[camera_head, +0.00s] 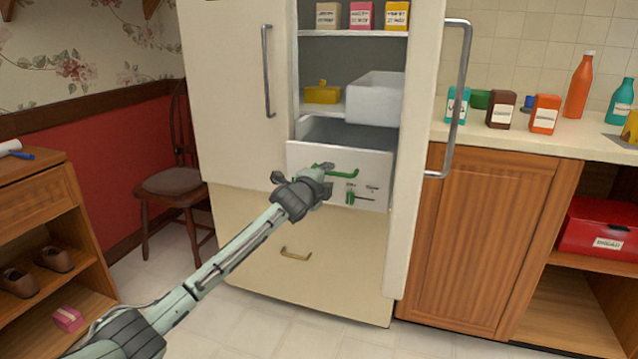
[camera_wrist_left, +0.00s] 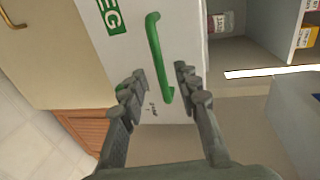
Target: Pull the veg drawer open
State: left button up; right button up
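The veg drawer (camera_head: 372,166) is a white drawer low in the open fridge; its hollow inside shows above the front, so it stands at least partly out. It carries a green bar handle (camera_head: 347,175) and green marks below it. In the left wrist view the handle (camera_wrist_left: 156,50) runs up from between my fingers, beside a green label (camera_wrist_left: 112,12) partly cut off. My left gripper (camera_head: 323,174) is at the left end of the handle. Its fingers (camera_wrist_left: 160,78) are apart on either side of the handle's end, not visibly closed on it. My right gripper is out of view.
The left fridge door (camera_head: 228,90) and right fridge door (camera_head: 425,110) flank the drawer. A white bin (camera_head: 372,103) and a yellow dish (camera_head: 322,93) sit on the shelf above. A closed lower drawer (camera_head: 245,235) lies below. The floor (camera_head: 235,325) in front is clear.

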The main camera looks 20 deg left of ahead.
pick_arm(q)
jog(key=s+r, duration=0.1)
jog(key=s, duration=0.6)
jog(key=shift+s+a+r, duration=0.15)
jog(key=shift+s+r, duration=0.1)
jog(key=s+f+n+g, duration=0.25)
jog(key=s+f, duration=0.35)
jog(key=f, duration=0.3)
jog(key=s+f+n+g+y, duration=0.1)
jog(key=s+f+n+g, duration=0.15)
jog(key=s+f, duration=0.4)
jog(key=s+f+n+g, duration=0.1)
jog(key=s+f+n, duration=0.3)
jog(key=f, duration=0.7)
jog(key=s+a+f+n+g, duration=0.1)
jog(key=s+f+n+g, duration=0.1)
jog(key=s+f, duration=0.3)
jog(key=s+a+f+n+g, duration=0.1)
jog(key=s+f, duration=0.4)
jog(key=s, duration=0.9)
jog(key=s+a+f+n+g, duration=0.1)
jog(key=s+f+n+g, duration=0.2)
jog(key=s+f, duration=0.3)
jog(key=s+n, duration=0.1)
jog(key=s, duration=0.3)
jog(key=shift+s+a+n+g+y, duration=0.2)
jog(key=shift+a+n+g+y, duration=0.2)
